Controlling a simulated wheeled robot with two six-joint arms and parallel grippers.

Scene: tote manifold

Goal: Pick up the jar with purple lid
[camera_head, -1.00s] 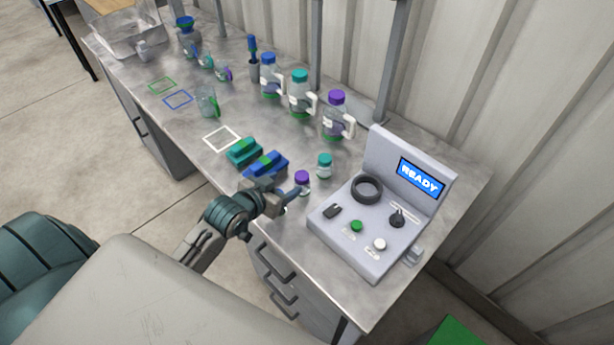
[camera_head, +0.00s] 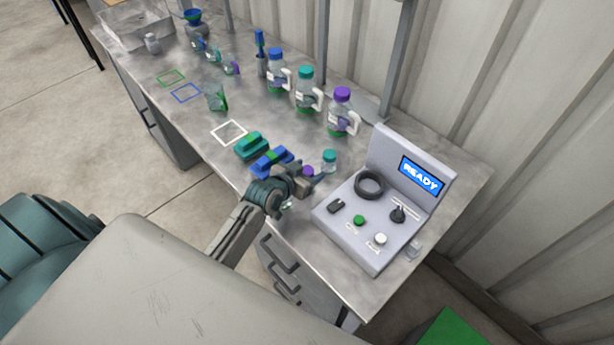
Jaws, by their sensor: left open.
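The small jar with the purple lid (camera_head: 308,171) stands near the front edge of the bench, left of the machine. Only its lid shows clearly; my left gripper hides most of its body. My left gripper (camera_head: 308,180) is open, right at the jar on its near side. I cannot tell whether the fingers are around the jar or touching it. My right gripper is not in view.
A small teal-lidded jar (camera_head: 329,161) stands close behind. Blue (camera_head: 271,162) and teal (camera_head: 253,145) blocks lie to the left. The machine (camera_head: 350,226) with a READY screen is on the right. A larger purple-lidded jug (camera_head: 342,121) stands at the back.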

